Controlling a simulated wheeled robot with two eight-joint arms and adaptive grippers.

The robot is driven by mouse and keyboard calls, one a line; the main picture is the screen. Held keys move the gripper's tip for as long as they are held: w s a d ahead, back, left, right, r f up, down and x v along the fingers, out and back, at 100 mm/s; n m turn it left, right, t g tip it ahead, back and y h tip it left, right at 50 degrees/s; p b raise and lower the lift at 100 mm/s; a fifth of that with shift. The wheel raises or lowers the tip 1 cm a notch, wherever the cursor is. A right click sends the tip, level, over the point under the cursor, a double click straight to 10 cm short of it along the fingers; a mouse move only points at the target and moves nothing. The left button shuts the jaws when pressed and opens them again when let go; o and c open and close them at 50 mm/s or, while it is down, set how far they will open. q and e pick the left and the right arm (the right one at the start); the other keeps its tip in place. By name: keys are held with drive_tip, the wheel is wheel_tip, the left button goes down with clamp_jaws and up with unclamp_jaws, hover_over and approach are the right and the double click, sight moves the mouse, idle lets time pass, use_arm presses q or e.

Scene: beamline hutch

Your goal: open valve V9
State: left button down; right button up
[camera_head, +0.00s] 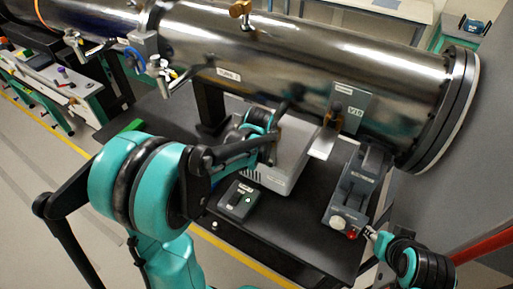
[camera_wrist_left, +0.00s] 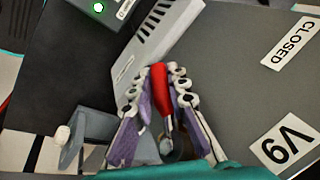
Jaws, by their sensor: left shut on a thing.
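In the left wrist view a grey panel (camera_wrist_left: 240,90) carries a "V9" label (camera_wrist_left: 285,145) and a "CLOSED" label (camera_wrist_left: 290,43). A red valve handle (camera_wrist_left: 160,88) stands out beside these labels. My left gripper (camera_wrist_left: 156,82) is shut on the red handle, with its purple-padded fingers on both sides of it. The handle's base is partly hidden between the fingers. In the head view my left arm reaches under the large steel vessel, and its gripper is mostly hidden there. My right gripper (camera_head: 370,232) is at the lower right, too small to judge its opening.
The steel vessel (camera_head: 310,50) spans the back. A second valve panel (camera_head: 349,108) sits on its right part. A grey controller (camera_head: 357,190) with a red button stands near my right gripper. A small box (camera_head: 240,201) with a green light lies on the black table (camera_head: 290,232).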

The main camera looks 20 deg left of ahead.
use_arm(q)
drive_tip(key=shift+s+d+f+g+h, duration=0.15)
drive_tip(key=shift+d+h, duration=0.25)
drive_tip(key=shift+h, duration=0.3)
drive_tip(key=shift+d+f+g+h, duration=0.15)
drive_tip(key=shift+d+h, duration=0.25)
drive_tip(key=shift+h, duration=0.3)
drive_tip(key=c, duration=1.5)
unclamp_jaws()
drive_tip(key=shift+o, duration=0.2)
drive_tip(key=shift+r, duration=0.1)
drive_tip(key=v, duration=1.2)
